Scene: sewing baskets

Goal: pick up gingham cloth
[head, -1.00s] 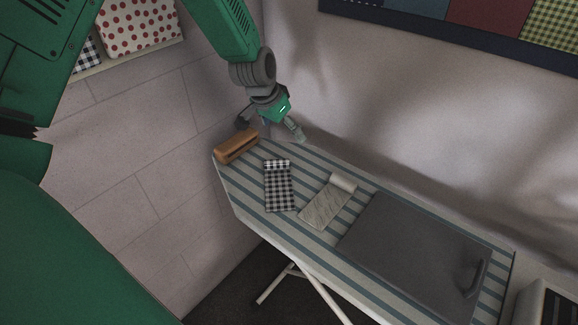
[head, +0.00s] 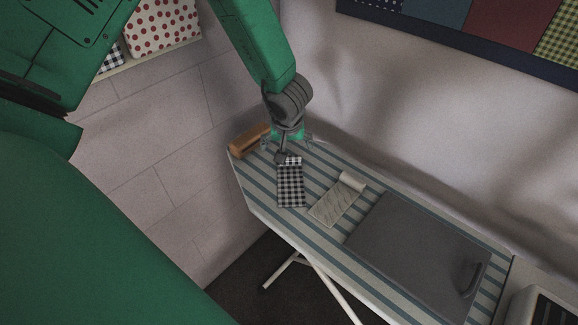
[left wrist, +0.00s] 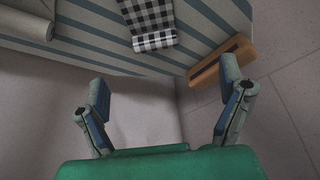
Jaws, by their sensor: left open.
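The black-and-white gingham cloth (head: 291,187) lies on the striped ironing board, with a rolled end at the back. In the left wrist view the gingham cloth (left wrist: 150,18) is at the top middle, beyond my fingertips. My left gripper (head: 287,152) is near the cloth's rolled end in the head view. In the left wrist view my left gripper (left wrist: 168,75) has its fingers spread wide with nothing between them. My right gripper is not in view.
The ironing board (head: 262,197) also bears a wooden block (head: 248,140) left of the cloth, a pale cloth roll (head: 338,203) to its right, and a grey panel (head: 415,245) farther right. A wall (head: 400,110) stands close behind the board.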

